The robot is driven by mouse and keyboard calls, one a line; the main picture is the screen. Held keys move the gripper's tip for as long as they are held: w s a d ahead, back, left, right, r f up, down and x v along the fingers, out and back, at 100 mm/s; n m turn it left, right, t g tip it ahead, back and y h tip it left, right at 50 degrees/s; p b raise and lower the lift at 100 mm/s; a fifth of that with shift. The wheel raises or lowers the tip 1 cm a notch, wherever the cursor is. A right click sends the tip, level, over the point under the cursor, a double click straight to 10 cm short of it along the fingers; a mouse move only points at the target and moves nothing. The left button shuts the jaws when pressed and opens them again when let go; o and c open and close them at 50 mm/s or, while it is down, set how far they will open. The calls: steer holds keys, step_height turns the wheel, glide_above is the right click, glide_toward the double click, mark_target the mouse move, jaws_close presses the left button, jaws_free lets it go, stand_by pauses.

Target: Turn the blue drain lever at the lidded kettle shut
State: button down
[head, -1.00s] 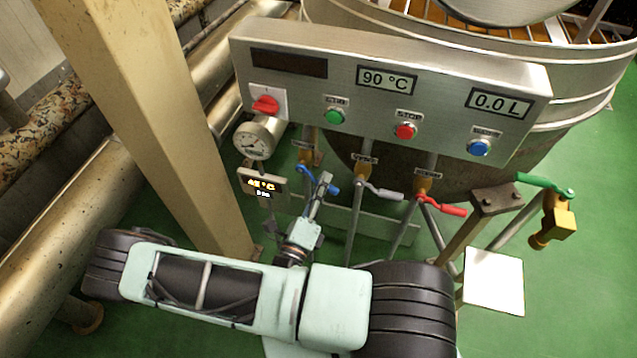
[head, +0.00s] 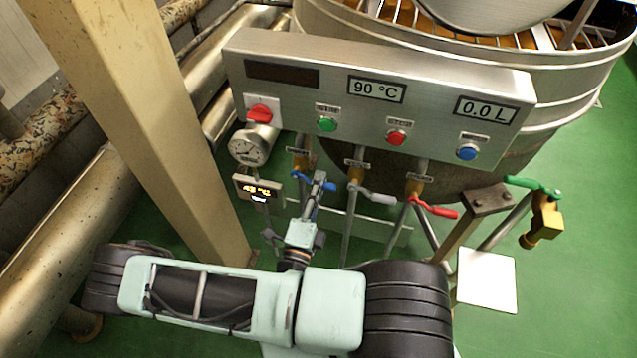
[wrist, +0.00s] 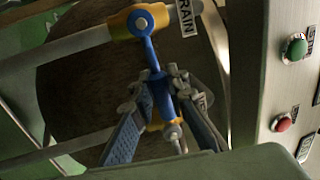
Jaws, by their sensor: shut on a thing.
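The blue drain lever (head: 300,176) hangs on the leftmost valve under the control panel. In the wrist view the blue lever (wrist: 148,48) runs from a brass valve body (wrist: 127,23), beside a "DRAIN" tag, down between my fingers. My gripper (wrist: 160,92) is shut on the lever's handle, one finger on each side. In the head view my gripper (head: 318,183) partly hides the handle, which points to the right and slightly down. The kettle (head: 570,75) stands behind the panel, its lid (head: 485,10) only partly in view.
Grey (head: 373,195) and red (head: 435,208) levers hang to the right, and a green lever (head: 530,183) sits farther right. The steel panel (head: 300,100) is just above. A beige post (head: 150,120) and pipes stand at left. Green floor is open at right.

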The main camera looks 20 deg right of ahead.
steer(key=c, duration=1.9)
jaws_free()
